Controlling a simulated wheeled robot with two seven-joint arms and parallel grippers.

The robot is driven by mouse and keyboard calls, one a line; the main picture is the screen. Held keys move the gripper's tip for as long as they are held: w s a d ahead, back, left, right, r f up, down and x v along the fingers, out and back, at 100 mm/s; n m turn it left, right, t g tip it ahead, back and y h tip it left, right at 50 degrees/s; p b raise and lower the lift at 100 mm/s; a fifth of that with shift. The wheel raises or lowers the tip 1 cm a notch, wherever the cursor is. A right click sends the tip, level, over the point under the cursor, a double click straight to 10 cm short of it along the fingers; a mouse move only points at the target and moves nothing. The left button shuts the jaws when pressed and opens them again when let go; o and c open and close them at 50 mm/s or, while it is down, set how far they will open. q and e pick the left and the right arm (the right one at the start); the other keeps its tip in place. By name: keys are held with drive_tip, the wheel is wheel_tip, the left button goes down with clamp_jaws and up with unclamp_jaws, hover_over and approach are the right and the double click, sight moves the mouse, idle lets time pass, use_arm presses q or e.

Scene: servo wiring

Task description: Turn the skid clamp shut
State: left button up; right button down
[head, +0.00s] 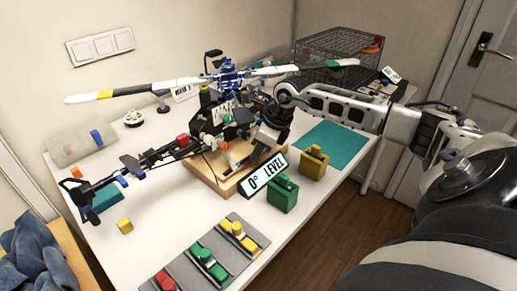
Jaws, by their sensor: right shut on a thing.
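A model helicopter (228,75) with a blue rotor head stands on a wooden block (207,178) in the middle of the white table. Its tail reaches toward the front left. My right arm comes in from the right, and my right gripper (240,164) points down and left at the helicopter's skid, low over the block. It is shut on a small part there, apparently the skid clamp (227,158), which has an orange-tipped piece. The fingers and the helicopter's body hide most of the clamp, so its angle cannot be told. My left gripper is out of view.
A grey tray (240,262) with coloured pieces lies in front. A wire basket (340,52) stands behind. The front left of the table is mostly clear.

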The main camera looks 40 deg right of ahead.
drive_tip(key=m+h, duration=0.1)
drive_tip(key=m, duration=0.2)
drive_tip(key=shift+a+t+b, duration=0.15)
drive_tip(key=shift+t+b, duration=0.25)
drive_tip(key=shift+m+h+b, duration=0.35)
drive_tip(key=shift+m+h, duration=0.15)
drive_tip(key=shift+m, duration=0.6)
drive_tip(key=shift+a+m+h+b, duration=0.15)
drive_tip(key=shift+m+h+b, duration=0.3)
drive_tip(key=shift+m, duration=0.55)
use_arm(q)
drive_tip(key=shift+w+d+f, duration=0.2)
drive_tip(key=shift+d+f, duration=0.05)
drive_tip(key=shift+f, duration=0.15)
use_arm(e)
drive_tip(key=shift+m, duration=0.5)
use_arm(q)
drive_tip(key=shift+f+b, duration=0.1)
drive_tip(key=shift+b, duration=0.2)
use_arm(e)
drive_tip(key=shift+h, duration=0.25)
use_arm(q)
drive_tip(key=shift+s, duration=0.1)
use_arm(e)
drive_tip(key=c, duration=1.3)
unclamp_jaws()
drive_tip(key=shift+r, duration=0.15)
